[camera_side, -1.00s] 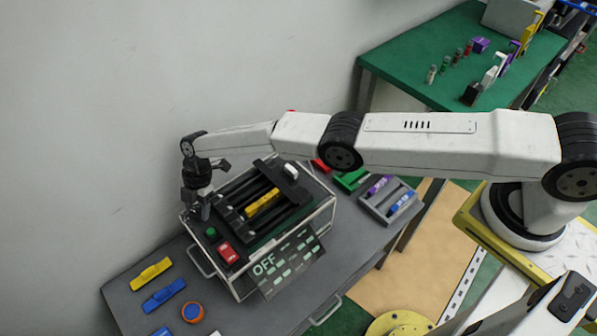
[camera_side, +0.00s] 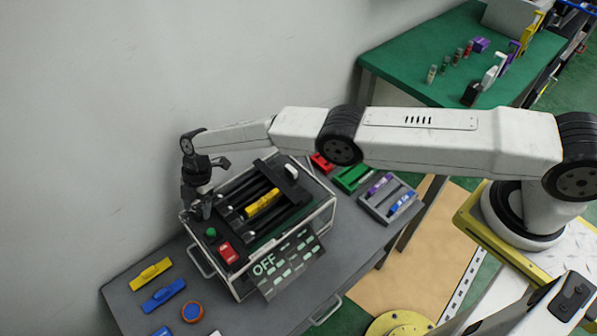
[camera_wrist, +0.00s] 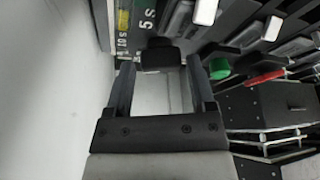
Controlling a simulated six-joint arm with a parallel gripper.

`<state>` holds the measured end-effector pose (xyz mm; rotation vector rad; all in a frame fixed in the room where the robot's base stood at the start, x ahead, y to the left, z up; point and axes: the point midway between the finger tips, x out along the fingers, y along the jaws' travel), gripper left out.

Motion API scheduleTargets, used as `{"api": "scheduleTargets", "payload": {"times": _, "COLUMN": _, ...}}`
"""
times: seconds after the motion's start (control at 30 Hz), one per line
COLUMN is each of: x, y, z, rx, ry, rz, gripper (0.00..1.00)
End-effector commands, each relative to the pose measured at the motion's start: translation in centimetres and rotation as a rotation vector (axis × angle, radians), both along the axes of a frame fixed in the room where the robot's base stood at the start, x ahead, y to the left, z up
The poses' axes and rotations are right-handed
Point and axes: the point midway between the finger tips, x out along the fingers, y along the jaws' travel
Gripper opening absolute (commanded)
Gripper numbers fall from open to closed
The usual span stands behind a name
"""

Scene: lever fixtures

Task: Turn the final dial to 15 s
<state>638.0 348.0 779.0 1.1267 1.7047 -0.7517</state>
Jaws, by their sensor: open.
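The black box fixture (camera_side: 290,235) stands on the grey table in the side view. My gripper (camera_side: 200,208) points down at its left back corner, and the arm hides what is there. In the wrist view my gripper (camera_wrist: 160,70) is open. A black knob-like block (camera_wrist: 160,55), perhaps the dial, sits between the fingertips; I cannot tell whether they touch it. Beside it is a green scale (camera_wrist: 135,18) with "5 s" and what looks like "10 s", plus a yellow mark. I cannot read the dial's setting.
A green button (camera_side: 211,232) and red switch (camera_side: 229,252) are close to my gripper. A panel reading "OFF" (camera_side: 284,264) hangs on the front. Yellow (camera_side: 151,271) and blue (camera_side: 164,295) pieces lie front left. A wall is close behind.

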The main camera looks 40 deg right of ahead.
Motion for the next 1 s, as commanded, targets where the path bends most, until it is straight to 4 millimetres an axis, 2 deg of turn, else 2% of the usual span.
{"api": "scheduleTargets", "payload": {"times": 0.37, "x": 0.2, "y": -0.7, "z": 1.7, "rx": -0.001, "ry": 0.002, "rz": -0.001, "gripper": 0.71}}
{"api": "scheduleTargets", "payload": {"times": 0.8, "x": 0.9, "y": -2.2, "z": 5.5, "rx": -0.001, "ry": -0.001, "rz": -0.001, "gripper": 0.71}}
{"api": "scheduleTargets", "payload": {"times": 1.0, "x": 1.0, "y": -2.5, "z": 6.5, "rx": -0.001, "ry": 0.000, "rz": -0.001, "gripper": 0.71}}
